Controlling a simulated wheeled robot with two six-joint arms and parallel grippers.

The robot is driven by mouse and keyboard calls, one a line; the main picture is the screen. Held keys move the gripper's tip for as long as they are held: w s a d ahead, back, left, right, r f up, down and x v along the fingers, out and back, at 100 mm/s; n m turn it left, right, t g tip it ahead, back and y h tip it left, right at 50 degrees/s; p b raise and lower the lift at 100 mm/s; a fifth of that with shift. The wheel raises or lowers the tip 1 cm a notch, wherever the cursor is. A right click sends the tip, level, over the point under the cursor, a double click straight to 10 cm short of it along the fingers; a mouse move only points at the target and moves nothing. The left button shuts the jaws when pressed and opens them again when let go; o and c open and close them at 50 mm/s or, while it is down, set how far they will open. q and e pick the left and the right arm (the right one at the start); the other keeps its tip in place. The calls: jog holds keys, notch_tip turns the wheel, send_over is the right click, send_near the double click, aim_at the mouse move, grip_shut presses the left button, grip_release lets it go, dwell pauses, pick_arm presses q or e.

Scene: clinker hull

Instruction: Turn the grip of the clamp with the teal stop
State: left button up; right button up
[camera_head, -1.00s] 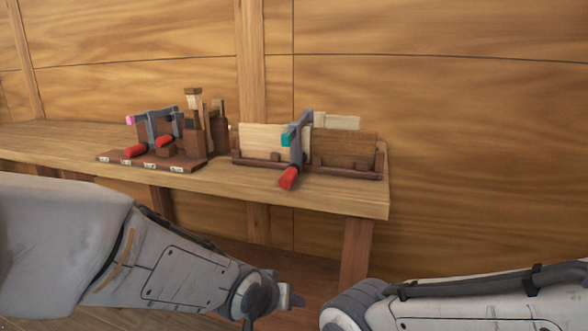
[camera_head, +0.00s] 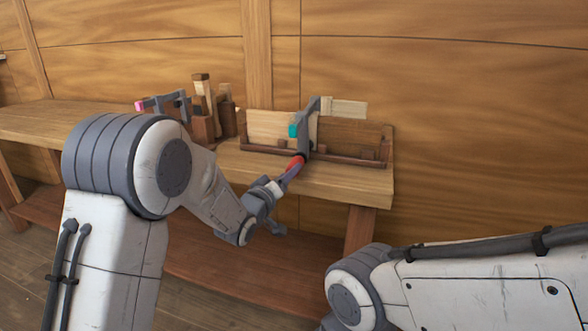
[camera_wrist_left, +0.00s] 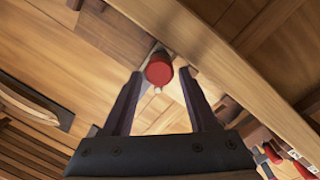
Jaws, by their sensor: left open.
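The clamp with the teal stop (camera_head: 293,130) stands at the light and dark boards on the bench, its grey bar (camera_head: 311,120) upright. Its red grip (camera_head: 296,161) points down toward the bench's front edge. My left gripper (camera_head: 284,178) is at the grip and partly covers it. In the left wrist view the red grip (camera_wrist_left: 159,70) shows end-on between the tips of the two open fingers (camera_wrist_left: 160,88), with a gap visible on each side. My right gripper is out of view.
A clamp with a pink stop (camera_head: 140,106) stands further left on the bench, by several wooden blocks (camera_head: 203,95), partly hidden by my left arm. A dark wooden ledge (camera_head: 345,160) borders the boards. The bench top (camera_head: 350,186) is clear at its right front.

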pick_arm(q)
jog(key=shift+x, duration=2.15)
grip_shut()
jog(key=m+y+b, duration=0.1)
jog(key=m+b, duration=0.2)
jog(key=m, duration=0.1)
jog(key=shift+f, duration=0.15)
jog(key=m+b, duration=0.1)
jog(key=m, duration=0.1)
jog(key=m+y+b, duration=0.1)
jog(key=m+b, duration=0.1)
jog(key=shift+d+m+t+y, duration=0.1)
jog(key=shift+m+t+y, duration=0.2)
jog(key=shift+m, duration=0.1)
jog(key=m+b, duration=0.1)
jog(key=m, duration=0.2)
jog(key=shift+m+t+y, duration=0.4)
jog(key=shift+m+y, duration=0.3)
jog(key=shift+m, duration=0.9)
